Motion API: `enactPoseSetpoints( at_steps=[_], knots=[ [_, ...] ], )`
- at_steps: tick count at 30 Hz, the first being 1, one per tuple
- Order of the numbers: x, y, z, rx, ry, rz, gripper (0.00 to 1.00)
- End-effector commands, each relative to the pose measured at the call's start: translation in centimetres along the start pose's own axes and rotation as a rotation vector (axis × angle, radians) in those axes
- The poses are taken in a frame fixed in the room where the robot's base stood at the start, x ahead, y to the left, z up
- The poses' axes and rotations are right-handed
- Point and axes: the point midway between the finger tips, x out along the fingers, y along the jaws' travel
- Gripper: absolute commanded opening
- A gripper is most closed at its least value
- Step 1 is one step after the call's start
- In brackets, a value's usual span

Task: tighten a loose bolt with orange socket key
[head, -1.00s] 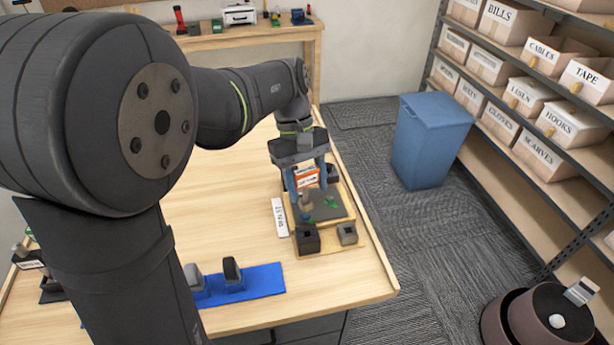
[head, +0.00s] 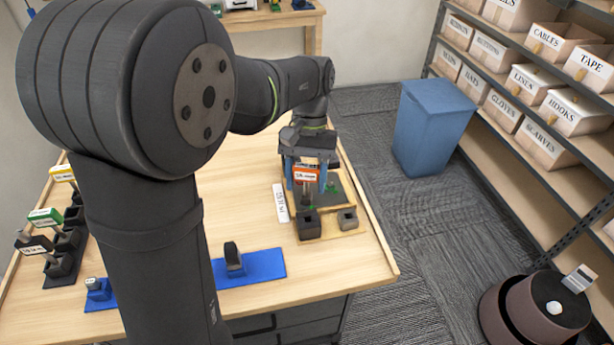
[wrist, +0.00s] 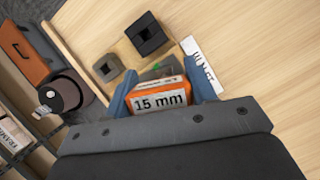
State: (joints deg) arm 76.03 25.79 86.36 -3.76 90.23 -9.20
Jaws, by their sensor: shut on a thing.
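The orange socket key (head: 306,173) has a white label and a grey shaft pointing down. The key is over the work board (head: 352,228), above the dark green plate (head: 337,205) and behind the black square socket block (head: 309,225). A green part (head: 331,187) shows on the plate beside the shaft. The shaft's lower end and any bolt under it cannot be made out clearly.
A grey square block (head: 347,218) is beside the black one. A white label plate (head: 281,203) lies left of the board. A blue mat (head: 262,263) lies in front, and a rack with green (head: 46,216) and yellow (head: 63,172) keys is at left. The table's middle is clear.

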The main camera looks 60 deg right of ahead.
Motion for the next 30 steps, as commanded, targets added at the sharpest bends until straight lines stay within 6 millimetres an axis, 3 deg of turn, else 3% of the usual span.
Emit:
enactPoseSetpoints(
  at_steps=[15, 30],
  knots=[
    [-0.08, -0.36, -0.11, 0.603, 0.001, -0.253, 0.14],
    [-0.09, -0.47, -0.19, 0.692, 0.002, -0.289, 0.14]
  ],
)
